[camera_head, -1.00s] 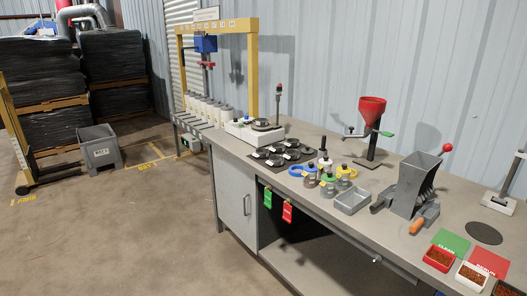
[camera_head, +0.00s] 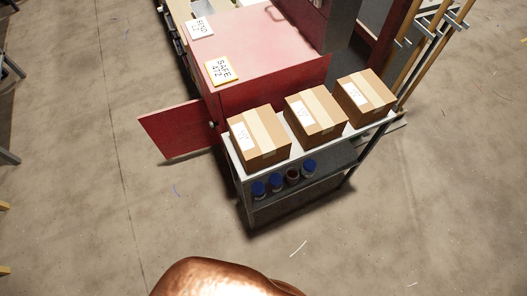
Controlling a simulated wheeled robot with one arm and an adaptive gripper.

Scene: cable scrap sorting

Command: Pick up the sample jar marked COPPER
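Several small jars stand in a row on the lower shelf of a rack, under the cartons. A blue-lidded jar (camera_head: 259,188) is at the left end, with a second blue-lidded jar (camera_head: 276,182) beside it. A darker, reddish-brown jar (camera_head: 292,176) comes third, and another blue-lidded jar (camera_head: 309,167) is at the right end. Their markings are too small to read, so I cannot tell which one is marked COPPER. My gripper is not in view.
Three cartons, left (camera_head: 258,138), middle (camera_head: 315,116) and right (camera_head: 365,97), stand on the shelf rack (camera_head: 231,165). A red cabinet (camera_head: 262,42) with an open door (camera_head: 178,130) is behind. A shiny copper-coloured shape (camera_head: 222,278) fills the bottom edge. Floor in front is mostly clear.

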